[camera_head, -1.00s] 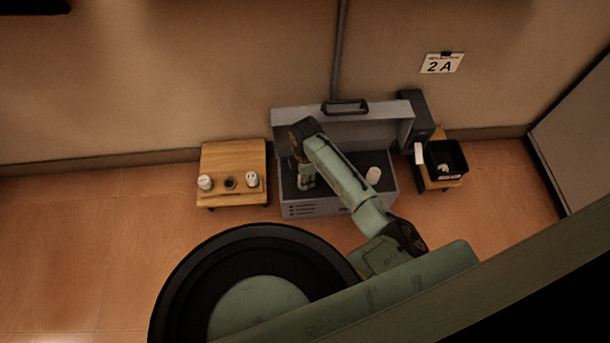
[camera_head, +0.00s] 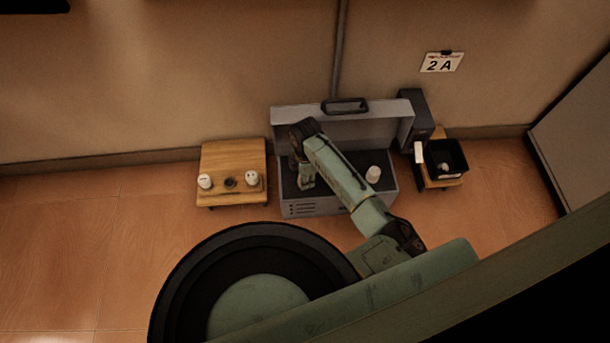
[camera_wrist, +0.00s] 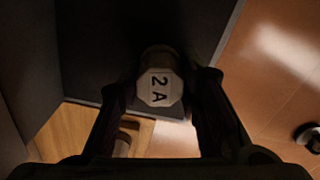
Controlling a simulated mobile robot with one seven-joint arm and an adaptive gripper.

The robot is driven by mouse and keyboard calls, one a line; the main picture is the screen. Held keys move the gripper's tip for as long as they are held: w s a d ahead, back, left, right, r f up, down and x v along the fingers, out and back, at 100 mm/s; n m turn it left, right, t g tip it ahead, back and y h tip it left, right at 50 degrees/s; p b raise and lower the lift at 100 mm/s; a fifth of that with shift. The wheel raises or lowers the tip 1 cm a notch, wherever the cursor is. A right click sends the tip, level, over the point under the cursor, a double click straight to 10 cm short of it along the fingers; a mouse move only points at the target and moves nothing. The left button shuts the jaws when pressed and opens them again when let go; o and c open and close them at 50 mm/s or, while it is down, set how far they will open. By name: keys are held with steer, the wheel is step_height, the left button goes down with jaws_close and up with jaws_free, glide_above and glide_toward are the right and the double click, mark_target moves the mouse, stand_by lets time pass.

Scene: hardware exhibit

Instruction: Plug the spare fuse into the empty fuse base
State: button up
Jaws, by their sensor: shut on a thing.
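My gripper (camera_wrist: 163,82) is shut on a pale fuse marked "2 A" (camera_wrist: 160,90), whose face shows between the fingers in the wrist view. In the head view my gripper (camera_head: 306,181) is over the left part of the open grey case; the held fuse cannot be made out there. A wooden stand (camera_head: 232,160) to the left holds a white fuse (camera_head: 204,181) at its left and another (camera_head: 252,178) at its right. Between them is a dark, empty round fuse base (camera_head: 230,183).
The grey case (camera_head: 300,208) stands open, its lid raised at the back, with a white cylinder (camera_head: 373,173) inside at the right. A black bin (camera_head: 460,150) holding something pale stands farther right. A "2 A" sign (camera_head: 442,62) hangs on the wall. A narrow gap separates stand and case.

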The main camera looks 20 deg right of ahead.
steer(key=o, duration=1.2)
steer(key=shift+o, duration=0.4)
steer(key=o, duration=0.4)
steer(key=shift+r+p, duration=3.55)
steer(key=shift+p, duration=0.05)
steer(key=shift+f, duration=0.1)
